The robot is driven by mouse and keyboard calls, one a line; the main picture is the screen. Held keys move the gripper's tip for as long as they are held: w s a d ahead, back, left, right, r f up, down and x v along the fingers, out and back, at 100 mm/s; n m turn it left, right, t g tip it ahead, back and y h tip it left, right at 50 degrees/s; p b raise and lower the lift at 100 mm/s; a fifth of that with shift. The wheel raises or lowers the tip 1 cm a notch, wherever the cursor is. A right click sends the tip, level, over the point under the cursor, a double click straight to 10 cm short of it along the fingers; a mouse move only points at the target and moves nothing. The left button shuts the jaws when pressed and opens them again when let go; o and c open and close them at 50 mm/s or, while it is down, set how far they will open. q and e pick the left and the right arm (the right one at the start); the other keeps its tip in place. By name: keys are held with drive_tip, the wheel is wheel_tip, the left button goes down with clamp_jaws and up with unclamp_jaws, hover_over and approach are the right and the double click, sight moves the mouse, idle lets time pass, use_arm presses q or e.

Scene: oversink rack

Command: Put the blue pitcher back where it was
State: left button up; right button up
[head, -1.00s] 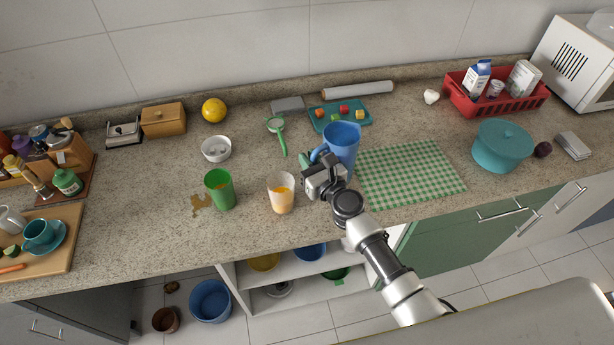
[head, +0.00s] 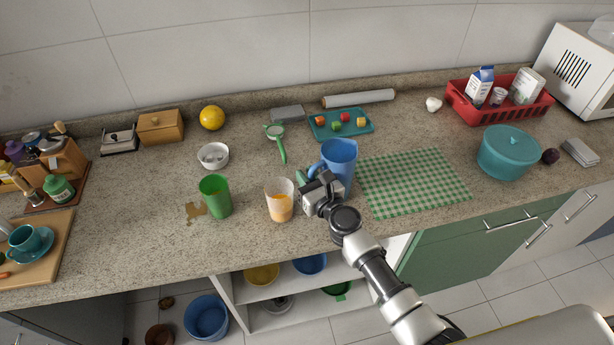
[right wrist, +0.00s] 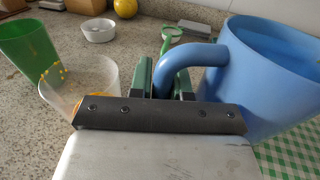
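The blue pitcher (head: 341,160) is upright at the left edge of the green checked cloth. My right gripper (head: 318,185) is at its handle side. In the right wrist view the pitcher (right wrist: 265,75) fills the right side, and its handle passes between the two green fingers of my right gripper (right wrist: 165,80), which are shut on it. The pitcher's base is partly hidden by the gripper, so I cannot tell whether it touches the counter. My left gripper is not in view.
A clear cup with orange contents (head: 280,203) stands just left of the gripper, with a green cup (head: 215,197) beyond it. The checked cloth (head: 415,183) lies bare to the right. A teal tray (head: 366,125) with small pieces lies behind the pitcher. A teal pot (head: 508,155) stands farther right.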

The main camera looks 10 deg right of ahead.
drive_tip(key=o, duration=0.4)
drive_tip(key=shift+c, duration=0.2)
drive_tip(key=shift+r, duration=0.1)
drive_tip(key=v, duration=1.2)
